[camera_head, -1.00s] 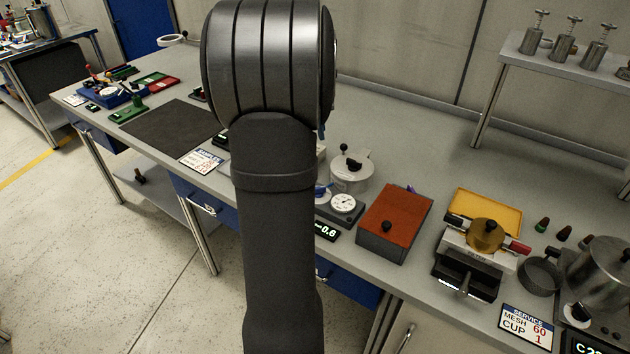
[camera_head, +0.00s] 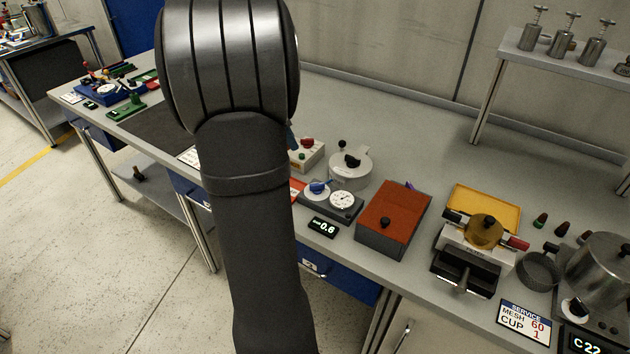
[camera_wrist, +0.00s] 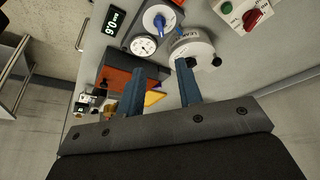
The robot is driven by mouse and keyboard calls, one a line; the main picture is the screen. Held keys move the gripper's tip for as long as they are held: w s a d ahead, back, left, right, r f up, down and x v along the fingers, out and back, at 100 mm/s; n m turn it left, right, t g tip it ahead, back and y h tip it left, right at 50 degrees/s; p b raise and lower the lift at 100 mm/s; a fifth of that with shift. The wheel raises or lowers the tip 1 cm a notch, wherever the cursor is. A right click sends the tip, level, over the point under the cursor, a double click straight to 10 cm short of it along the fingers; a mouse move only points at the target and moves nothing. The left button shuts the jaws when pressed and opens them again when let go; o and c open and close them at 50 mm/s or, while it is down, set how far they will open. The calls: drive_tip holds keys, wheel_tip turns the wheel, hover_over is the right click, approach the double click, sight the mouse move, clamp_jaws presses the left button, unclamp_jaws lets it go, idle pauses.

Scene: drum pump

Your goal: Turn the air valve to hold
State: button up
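The likely air valve is a blue knob (camera_head: 318,187) on a round white dial, on a dark base beside a white gauge (camera_head: 342,201). The knob also shows in the wrist view (camera_wrist: 158,20), beside the gauge (camera_wrist: 143,45). I cannot read its position marks. My gripper (camera_wrist: 160,68) is open and empty, its two blue fingers apart. In the wrist view the knob lies beyond the fingertips, and nothing touches it. In the head view my arm hides nearly all of the gripper.
A lidded round pot (camera_head: 350,168) stands close behind the valve unit. A box with a red knob (camera_head: 307,154) is behind left. A small display (camera_head: 323,227) is in front; a red-topped box (camera_head: 393,218) is to the right.

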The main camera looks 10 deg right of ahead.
approach(317, 184)
drive_tip(key=shift+m, duration=0.4)
drive_tip(key=x, duration=0.8)
drive_tip(key=shift+d+f, duration=0.1)
drive_tip(key=shift+f, duration=0.2)
clamp_jaws()
